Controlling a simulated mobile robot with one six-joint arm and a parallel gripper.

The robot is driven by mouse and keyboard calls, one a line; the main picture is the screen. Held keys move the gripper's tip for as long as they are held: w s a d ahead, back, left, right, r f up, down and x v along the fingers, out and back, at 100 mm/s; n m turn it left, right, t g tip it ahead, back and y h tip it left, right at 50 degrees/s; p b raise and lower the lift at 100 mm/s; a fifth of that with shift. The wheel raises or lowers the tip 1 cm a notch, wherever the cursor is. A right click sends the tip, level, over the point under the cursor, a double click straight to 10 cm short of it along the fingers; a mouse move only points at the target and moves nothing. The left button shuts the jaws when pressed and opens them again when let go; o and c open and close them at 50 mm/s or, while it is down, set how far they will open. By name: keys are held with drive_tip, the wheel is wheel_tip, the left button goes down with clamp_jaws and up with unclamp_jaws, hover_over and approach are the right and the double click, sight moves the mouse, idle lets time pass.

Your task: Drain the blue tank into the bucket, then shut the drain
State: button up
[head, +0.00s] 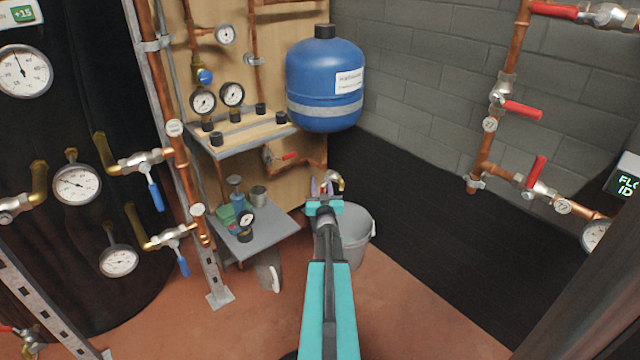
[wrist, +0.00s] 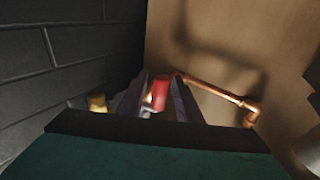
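The blue tank (head: 325,95) hangs on the wooden panel with a white label. Below it a brass drain tap (head: 336,180) sits on a copper pipe; its brass spout (wrist: 97,103) also shows in the wrist view. The grey bucket (head: 358,238) stands on the floor beneath the tap, partly hidden by my arm. My gripper (head: 322,188) is at the tap. In the wrist view its fingers (wrist: 157,100) stand apart on either side of the tap's red handle (wrist: 158,88), with gaps visible beside it. Whether water runs cannot be seen.
Another red-handled valve (head: 288,156) sits on the copper pipe left of the tap. A grey shelf (head: 262,232) with small items stands left of the bucket. Valves and gauges line the left side and the right wall. The floor right of the bucket is clear.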

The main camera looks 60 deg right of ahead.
drive_tip(key=p+v, duration=0.4)
drive_tip(key=v, duration=0.9)
drive_tip(key=shift+a, duration=0.35)
drive_tip(key=shift+s, duration=0.1)
